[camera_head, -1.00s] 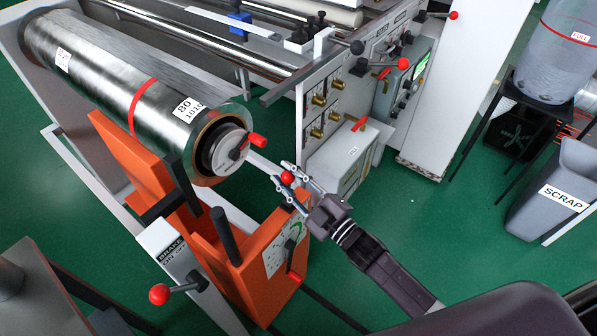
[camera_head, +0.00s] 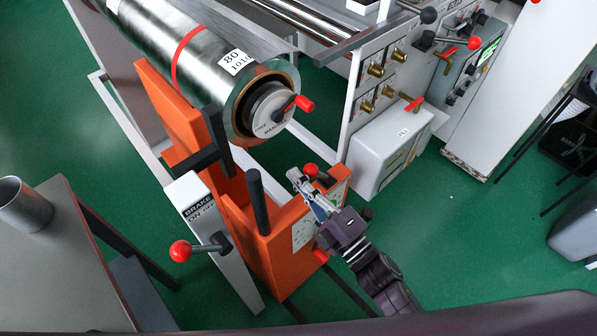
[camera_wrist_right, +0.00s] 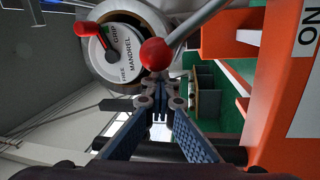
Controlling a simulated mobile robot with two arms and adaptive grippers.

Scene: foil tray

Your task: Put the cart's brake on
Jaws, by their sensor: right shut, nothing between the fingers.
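The orange cart (camera_head: 263,262) stands under the end of a foil roll. A red ball knob (camera_head: 310,170) on a rod is at the cart's right side; it shows large in the wrist view (camera_wrist_right: 155,54). My right gripper (camera_head: 298,180) is shut and empty, its tips close to this knob. I cannot tell whether they touch it. A white plate (camera_wrist_right: 303,75) reading "ON" is on orange metal in the wrist view. A white post (camera_head: 212,232) labelled "BRAKE ON OFF" stands left of the cart, with its own red ball lever (camera_head: 180,251). My left gripper is out of view.
The foil roll (camera_head: 150,35) has a red-handled mandrel dial (camera_head: 268,112) at its end, above the cart. A light grey box (camera_head: 385,150) is behind my gripper. A grey table (camera_head: 60,270) is at left.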

